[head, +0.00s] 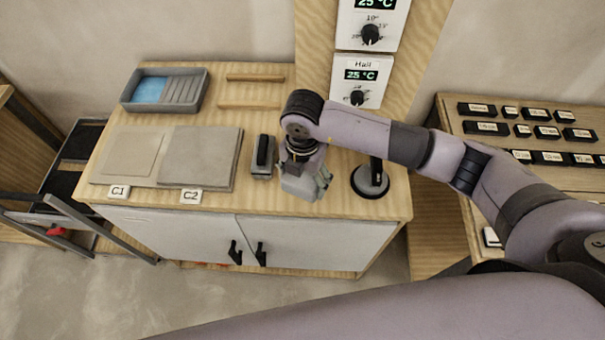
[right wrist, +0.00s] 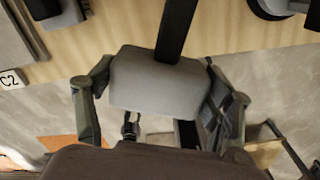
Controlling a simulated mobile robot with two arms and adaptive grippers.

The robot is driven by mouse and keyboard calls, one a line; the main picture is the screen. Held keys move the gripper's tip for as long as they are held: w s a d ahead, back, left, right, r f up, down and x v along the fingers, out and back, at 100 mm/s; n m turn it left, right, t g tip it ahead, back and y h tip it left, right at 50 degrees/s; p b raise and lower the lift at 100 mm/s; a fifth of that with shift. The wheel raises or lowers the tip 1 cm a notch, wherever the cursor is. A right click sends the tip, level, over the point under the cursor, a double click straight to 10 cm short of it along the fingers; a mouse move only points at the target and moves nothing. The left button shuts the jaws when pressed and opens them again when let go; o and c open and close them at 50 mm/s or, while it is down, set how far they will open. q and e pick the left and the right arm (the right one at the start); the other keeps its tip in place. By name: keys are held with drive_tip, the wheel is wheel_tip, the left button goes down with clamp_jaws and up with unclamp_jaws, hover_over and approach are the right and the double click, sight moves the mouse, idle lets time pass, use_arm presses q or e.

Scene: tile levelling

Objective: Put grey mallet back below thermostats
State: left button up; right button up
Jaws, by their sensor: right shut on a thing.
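The grey mallet shows in the right wrist view as a block-shaped grey head (right wrist: 158,85) with a black handle (right wrist: 177,30) running up out of the picture. My right gripper (right wrist: 158,76) has its two fingers against the sides of the head. In the head view, my right gripper (head: 306,187) hangs over the front of the wooden cabinet top, and the mallet is hard to tell apart from it there. The thermostats, an upper one (head: 370,25) and one labelled Hall (head: 361,76), are on a wooden panel behind. My left gripper is not in view.
A dark round stand (head: 371,184) is right of the gripper, and a black-handled tool (head: 263,155) is left of it. Tiles C1 and C2 (head: 202,155) and a blue-grey tray (head: 165,90) are further left. Labelled black blocks (head: 487,128) fill the right-hand table.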

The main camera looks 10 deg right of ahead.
drive_tip(key=shift+f+b, duration=2.15)
drive_tip(key=shift+f, duration=1.05)
drive_tip(key=shift+f+b, duration=0.45)
drive_tip(key=shift+f, duration=0.15)
drive_tip(key=o, duration=1.7)
